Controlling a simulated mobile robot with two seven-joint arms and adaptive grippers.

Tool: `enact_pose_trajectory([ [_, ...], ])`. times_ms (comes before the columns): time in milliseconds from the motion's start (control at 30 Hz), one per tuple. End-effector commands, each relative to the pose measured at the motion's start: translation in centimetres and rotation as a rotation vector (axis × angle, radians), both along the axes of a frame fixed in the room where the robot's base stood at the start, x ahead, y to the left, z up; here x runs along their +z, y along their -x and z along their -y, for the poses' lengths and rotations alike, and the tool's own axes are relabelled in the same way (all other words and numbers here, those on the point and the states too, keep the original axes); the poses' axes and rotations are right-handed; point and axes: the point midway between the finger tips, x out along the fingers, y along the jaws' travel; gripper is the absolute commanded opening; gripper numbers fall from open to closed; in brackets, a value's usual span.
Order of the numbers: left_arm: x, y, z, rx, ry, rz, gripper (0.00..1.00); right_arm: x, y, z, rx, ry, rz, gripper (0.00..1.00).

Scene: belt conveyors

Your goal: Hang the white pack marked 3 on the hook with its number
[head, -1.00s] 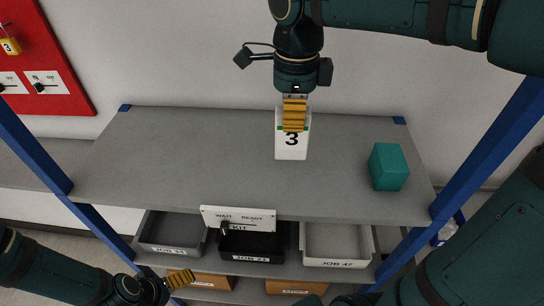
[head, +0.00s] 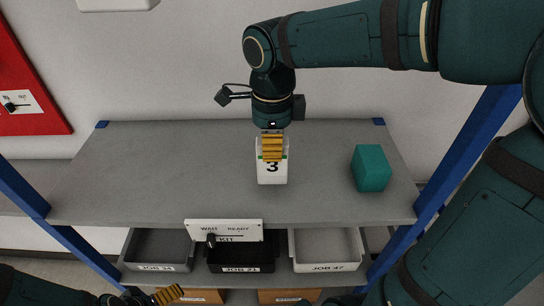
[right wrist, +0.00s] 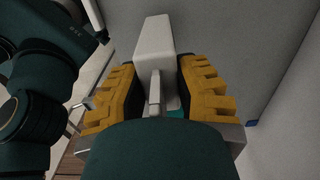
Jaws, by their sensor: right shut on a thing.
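The white pack marked 3 (head: 272,176) is upright in the head view, with its black 3 and a thin green mark facing me. My right gripper (head: 272,150) is shut on its upper part from above. Whether its base touches the grey shelf is not clear. In the right wrist view the white pack (right wrist: 154,38) lies between the yellow fingers (right wrist: 158,90). My left gripper (head: 168,295) shows only partly at the bottom edge; its opening cannot be made out. No hook with a 3 can be made out now.
A teal block (head: 371,168) stands on the right of the grey shelf (head: 150,170), whose left half is clear. A WAIT/READY sign (head: 224,230) sits at its front edge, above several job bins (head: 325,245). A red board (head: 30,90) hangs at left.

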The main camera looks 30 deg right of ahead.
Motion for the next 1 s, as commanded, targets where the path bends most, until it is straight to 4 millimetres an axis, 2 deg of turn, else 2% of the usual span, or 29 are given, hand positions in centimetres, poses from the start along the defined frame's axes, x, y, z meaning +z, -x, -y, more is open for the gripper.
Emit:
enact_pose_trajectory([
  [100,-0.3,0.0,0.0,0.000,-0.001,0.000,1.00,-2.1,0.1,0.0,0.001,-0.001,-0.003,0.00],
  [200,-0.4,0.0,0.0,0.000,-0.001,0.000,1.00,-3.0,0.0,0.0,0.000,-0.001,-0.002,0.00],
  [633,-0.7,0.0,0.0,0.000,-0.001,0.000,1.00,-3.5,0.0,0.0,0.000,-0.001,0.001,0.00],
  [667,-0.7,0.0,0.0,0.000,-0.001,0.000,1.00,-3.5,0.0,0.0,0.000,-0.001,-0.001,0.40],
  [700,-0.7,0.0,0.0,0.000,-0.001,0.000,1.00,-3.4,0.0,0.0,0.000,-0.001,-0.001,0.54],
  [1000,-0.6,0.0,0.0,0.000,-0.001,0.000,1.00,-3.4,0.0,0.0,0.000,-0.001,-0.001,0.54],
])
